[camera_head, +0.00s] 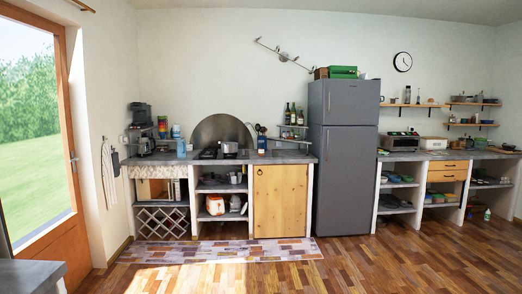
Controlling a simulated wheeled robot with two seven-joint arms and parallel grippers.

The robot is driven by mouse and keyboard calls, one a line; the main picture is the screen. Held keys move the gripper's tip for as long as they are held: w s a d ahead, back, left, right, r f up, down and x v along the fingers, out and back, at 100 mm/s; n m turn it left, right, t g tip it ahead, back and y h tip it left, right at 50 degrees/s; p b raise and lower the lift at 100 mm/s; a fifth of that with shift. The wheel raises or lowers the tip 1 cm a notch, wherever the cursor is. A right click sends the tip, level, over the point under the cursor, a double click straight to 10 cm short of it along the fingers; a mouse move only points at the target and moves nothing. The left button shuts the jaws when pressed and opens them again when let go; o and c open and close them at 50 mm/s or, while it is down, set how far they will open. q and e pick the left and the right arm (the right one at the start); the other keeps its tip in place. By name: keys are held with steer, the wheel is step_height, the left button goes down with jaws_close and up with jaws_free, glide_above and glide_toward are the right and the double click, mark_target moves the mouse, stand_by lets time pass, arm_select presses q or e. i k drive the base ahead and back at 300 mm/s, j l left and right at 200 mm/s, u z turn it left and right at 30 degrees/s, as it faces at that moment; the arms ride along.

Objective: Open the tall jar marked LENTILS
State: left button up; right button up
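I cannot make out a tall jar marked LENTILS; no label is readable at this distance. Small containers stand on the left masonry counter (222,160), among them a blue-and-white one (176,131) near its left part. Dark bottles (290,115) stand on a small shelf left of the fridge. More small items sit on the wall shelves (415,105) at the right, too small to tell apart. Neither of my grippers is in view.
A grey fridge (345,150) stands between the left counter and the right counter (445,156). A patterned rug (215,250) lies before the left counter. The wooden floor (380,265) is clear. A glass door (40,130) is at left, with a grey surface (28,275) at the bottom left corner.

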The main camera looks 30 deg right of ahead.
mark_target(261, 146)
steer(key=i+l+z, duration=0.35)
steer(key=i, duration=0.15)
steer(key=i+l+z, duration=0.3)
steer(key=i, duration=0.25)
steer(key=i+z, duration=0.35)
steer(key=i, duration=2.5)
